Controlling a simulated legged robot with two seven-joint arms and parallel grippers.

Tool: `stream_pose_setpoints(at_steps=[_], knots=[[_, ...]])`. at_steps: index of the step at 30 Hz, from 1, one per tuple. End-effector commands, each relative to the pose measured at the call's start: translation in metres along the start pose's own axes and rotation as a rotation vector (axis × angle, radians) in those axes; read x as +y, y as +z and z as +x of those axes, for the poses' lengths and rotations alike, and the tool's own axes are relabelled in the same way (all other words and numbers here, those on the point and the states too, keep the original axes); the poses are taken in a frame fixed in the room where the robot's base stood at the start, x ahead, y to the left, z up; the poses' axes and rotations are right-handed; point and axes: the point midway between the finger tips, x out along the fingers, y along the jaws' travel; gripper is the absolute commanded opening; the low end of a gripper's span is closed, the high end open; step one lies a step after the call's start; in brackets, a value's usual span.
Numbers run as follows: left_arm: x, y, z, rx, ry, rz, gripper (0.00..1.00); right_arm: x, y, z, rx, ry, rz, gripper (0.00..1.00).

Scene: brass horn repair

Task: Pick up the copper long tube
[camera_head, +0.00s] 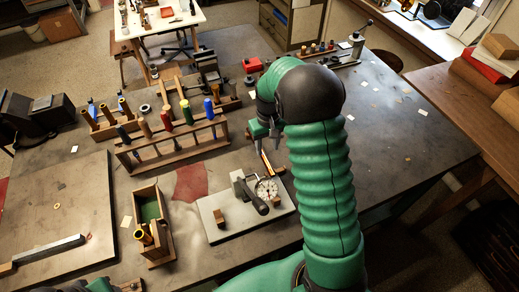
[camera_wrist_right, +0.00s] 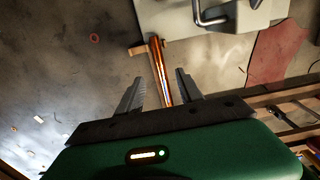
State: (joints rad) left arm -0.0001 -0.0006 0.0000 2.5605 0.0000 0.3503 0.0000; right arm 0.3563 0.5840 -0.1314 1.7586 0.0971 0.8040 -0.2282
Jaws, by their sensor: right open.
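The copper long tube (camera_wrist_right: 158,62) lies on the workbench in the right wrist view, shiny orange. It runs from near a small wooden block down between my fingers, and its near end is hidden by the gripper. In the head view the tube (camera_head: 267,164) is a thin strip just below my right gripper (camera_head: 265,139). My right gripper is open, with one finger on each side of the tube in the wrist view (camera_wrist_right: 159,79). No grip on the tube shows, and the height gap is hard to tell. My left gripper does not show.
A pale plate (camera_head: 228,231) with a dial gauge (camera_head: 267,188) lies near the tube. A wooden rack (camera_head: 178,151) with colourful-handled tools stands to the left. An open wooden box (camera_head: 152,222) stands at lower left. The bench to the right of my arm is mostly clear.

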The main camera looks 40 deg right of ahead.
Motion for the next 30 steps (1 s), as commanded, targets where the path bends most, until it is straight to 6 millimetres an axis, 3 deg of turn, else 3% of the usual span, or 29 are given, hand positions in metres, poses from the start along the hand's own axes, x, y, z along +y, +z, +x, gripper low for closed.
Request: stream_pose_setpoints(at_steps=[3, 8, 15, 22, 30], knots=[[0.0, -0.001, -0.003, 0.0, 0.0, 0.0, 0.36, 0.002, -0.001, 0.024, -0.004, -0.003, 0.002, 0.44], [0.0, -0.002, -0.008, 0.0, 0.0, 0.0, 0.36, 0.003, 0.001, 0.039, -0.003, -0.004, 0.002, 0.44], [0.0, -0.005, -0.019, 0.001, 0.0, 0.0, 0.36, 0.0, 0.002, 0.079, -0.002, -0.003, 0.002, 0.44], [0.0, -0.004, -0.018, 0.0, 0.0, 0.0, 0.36, -0.002, 0.001, 0.084, 0.001, -0.001, 0.002, 0.44], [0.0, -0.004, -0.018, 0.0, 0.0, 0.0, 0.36, 0.0, 0.001, 0.084, 0.0, -0.003, 0.002, 0.11]])
